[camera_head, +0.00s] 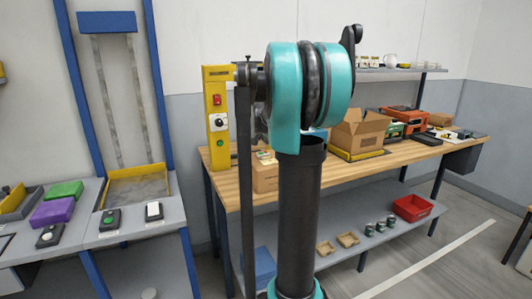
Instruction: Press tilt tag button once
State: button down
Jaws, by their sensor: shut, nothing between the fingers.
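I cannot tell which control is the tilt tag button, since the labels are too small to read. On the grey counter at left stand a dark box with a green button (110,219), a white-topped control (153,211) and a dark box with a pale round button (48,236). A yellow control post (216,120) stands left of my arm, with a red switch (217,100), a round black-and-white knob (219,122) and a green button (220,143). My arm's teal joints fill the middle. My gripper does not show.
A wooden bench (350,168) runs behind my arm, with an open carton (359,131). A red bin (412,207) sits on its lower shelf. A yellow-edged tray (137,186) stands between blue posts. Purple (52,211) and green (64,190) blocks lie at left. Floor is clear at lower right.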

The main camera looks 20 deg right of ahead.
jog(key=shift+r, duration=1.85)
jog(key=shift+a, duration=0.1)
jog(key=s+a+f+n+g+y, duration=0.1)
jog(key=s+a+f+n+y, duration=0.1)
jog(key=s+a+f+n, duration=0.7)
jog(key=s+a+f+n+y, duration=0.1)
jog(key=s+a+f+n, duration=0.3)
jog(key=s+a+f, duration=1)
jog(key=s+d+f+g, duration=0.1)
jog(key=s+f, duration=0.1)
jog(key=s, duration=0.5)
jog(key=s+d+f+g, duration=0.1)
jog(key=s+f+g, duration=0.1)
jog(key=s, duration=0.5)
jog(key=shift+s+d+f, duration=0.15)
jog(key=shift+d+f, duration=0.05)
jog(key=shift+f, duration=0.1)
